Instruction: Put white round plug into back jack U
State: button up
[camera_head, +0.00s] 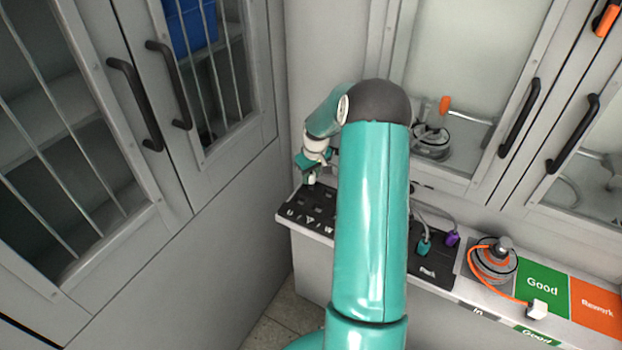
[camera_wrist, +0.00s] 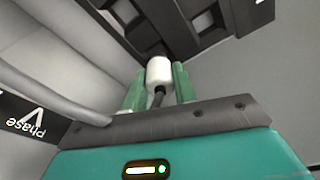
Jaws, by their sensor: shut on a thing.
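The white round plug (camera_wrist: 159,70) sits between the green fingers of my gripper (camera_wrist: 159,84) in the wrist view, with a dark cable below it. My gripper is shut on it. In the head view my gripper (camera_head: 311,174) is at the back left end of the black jack panel (camera_head: 284,215), near the column marked U; the plug is too small to make out there. In the wrist view the plug's far end points toward dark square-edged openings (camera_wrist: 205,22). I cannot tell whether it touches or enters one. Back jack U is not clearly visible.
Teal (camera_head: 424,248) and purple (camera_head: 452,238) plugs sit in the panel's right part. A hub motor with orange cable (camera_head: 494,262) stands beside the green Good area (camera_head: 543,289) and orange Rework area (camera_head: 596,309). Cabinets (camera_head: 225,150) stand close on the left. My arm hides the panel's middle.

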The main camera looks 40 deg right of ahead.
jog(key=shift+f, duration=0.9)
jog(key=o, duration=1)
jog(key=shift+f, duration=0.15)
